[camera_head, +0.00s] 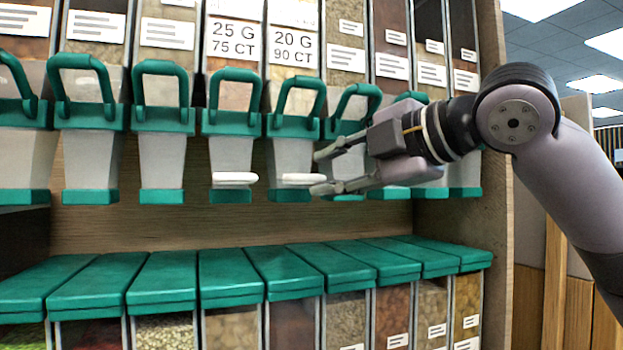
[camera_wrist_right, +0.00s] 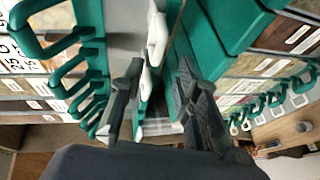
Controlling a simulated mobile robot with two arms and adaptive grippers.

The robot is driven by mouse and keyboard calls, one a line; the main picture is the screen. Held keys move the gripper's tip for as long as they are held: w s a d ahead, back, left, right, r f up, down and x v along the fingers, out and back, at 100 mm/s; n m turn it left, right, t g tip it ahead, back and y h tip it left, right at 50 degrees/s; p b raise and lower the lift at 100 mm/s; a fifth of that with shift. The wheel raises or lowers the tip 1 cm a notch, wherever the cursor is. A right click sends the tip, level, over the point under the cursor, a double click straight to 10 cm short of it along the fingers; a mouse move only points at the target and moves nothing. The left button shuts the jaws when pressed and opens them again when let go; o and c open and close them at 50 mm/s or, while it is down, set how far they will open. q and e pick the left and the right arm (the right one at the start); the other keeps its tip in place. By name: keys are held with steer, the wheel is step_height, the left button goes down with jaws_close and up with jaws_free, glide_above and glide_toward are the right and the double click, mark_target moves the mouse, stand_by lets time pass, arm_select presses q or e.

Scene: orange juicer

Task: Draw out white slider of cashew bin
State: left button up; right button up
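Two white sliders stick out low on neighbouring dispensers: one (camera_head: 234,179) under the bin labelled 25 G 75 CT (camera_head: 234,95), the other (camera_head: 303,180) under the bin labelled 20 G 90 CT (camera_head: 294,75). I cannot read which bin holds cashews. My right gripper (camera_head: 319,172) is open, pointing left, with its fingertips close to the right-hand slider. In the right wrist view, white slider parts (camera_wrist_right: 156,38) show ahead of and between the open fingers (camera_wrist_right: 160,70). I cannot tell whether a finger touches one. My left gripper is out of view.
Green handles (camera_head: 160,95) line the dispenser row above the sliders. Below runs a row of bins with green lids (camera_head: 232,275). A wooden side panel (camera_head: 497,200) bounds the shelf on the right. The space between the dispensers and lids is clear.

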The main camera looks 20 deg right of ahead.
steer(key=v, duration=0.6)
steer(key=shift+s, duration=0.2)
